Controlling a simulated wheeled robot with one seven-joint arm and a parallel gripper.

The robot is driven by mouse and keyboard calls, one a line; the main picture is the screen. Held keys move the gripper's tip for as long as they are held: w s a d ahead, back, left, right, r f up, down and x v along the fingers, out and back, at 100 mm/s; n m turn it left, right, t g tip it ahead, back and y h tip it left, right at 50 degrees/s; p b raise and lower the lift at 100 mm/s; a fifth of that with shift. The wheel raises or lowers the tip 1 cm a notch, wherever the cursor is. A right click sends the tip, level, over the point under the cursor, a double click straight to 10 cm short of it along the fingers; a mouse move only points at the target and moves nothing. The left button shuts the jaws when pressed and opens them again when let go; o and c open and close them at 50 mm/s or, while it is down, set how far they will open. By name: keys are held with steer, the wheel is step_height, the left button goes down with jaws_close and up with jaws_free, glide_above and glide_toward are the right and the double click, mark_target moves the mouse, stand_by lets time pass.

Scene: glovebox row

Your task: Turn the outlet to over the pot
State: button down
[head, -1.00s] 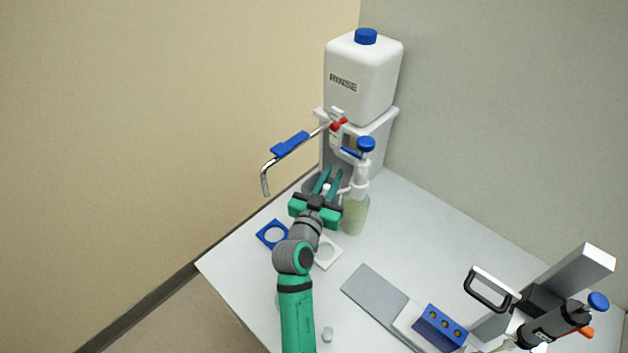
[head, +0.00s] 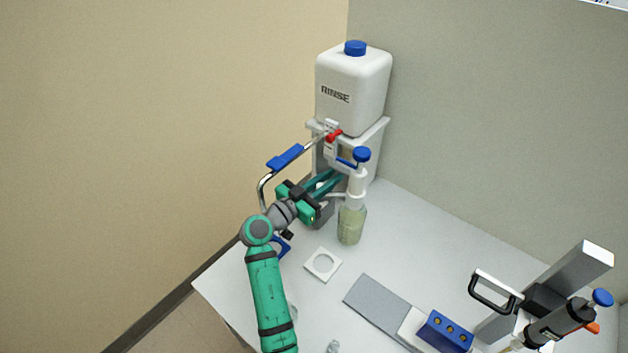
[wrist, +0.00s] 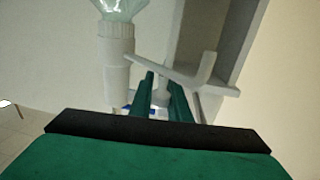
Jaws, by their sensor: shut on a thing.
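The dispenser stands on a jar of pale green liquid (head: 351,228) and has a blue knob (head: 361,154) on top. Its thin white outlet (head: 340,194) points left; the outlet's bent end (wrist: 207,68) shows in the wrist view. My gripper (head: 332,180) is beside the dispenser, pointing right, and appears shut on the outlet; the exact contact is hard to see. In the wrist view the two green fingers (wrist: 161,92) are close together by the outlet. I cannot tell for sure which thing is the pot; a small pale vessel (head: 333,346) is at the bottom edge.
The white RINSE tank (head: 352,88) sits on a stand behind, with a red tap (head: 333,135) and a blue-sleeved metal spout (head: 285,157) just above my gripper. A white holed square (head: 322,265) and grey plate (head: 377,304) lie in front. A blue rack (head: 445,330) is at right.

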steer(key=shift+f, duration=0.15)
stand_by(0.3)
steer(key=c, duration=1.7)
jaws_free()
steer(key=shift+d, duration=0.1)
steer(key=shift+o, duration=0.2)
steer(key=shift+w, duration=0.1)
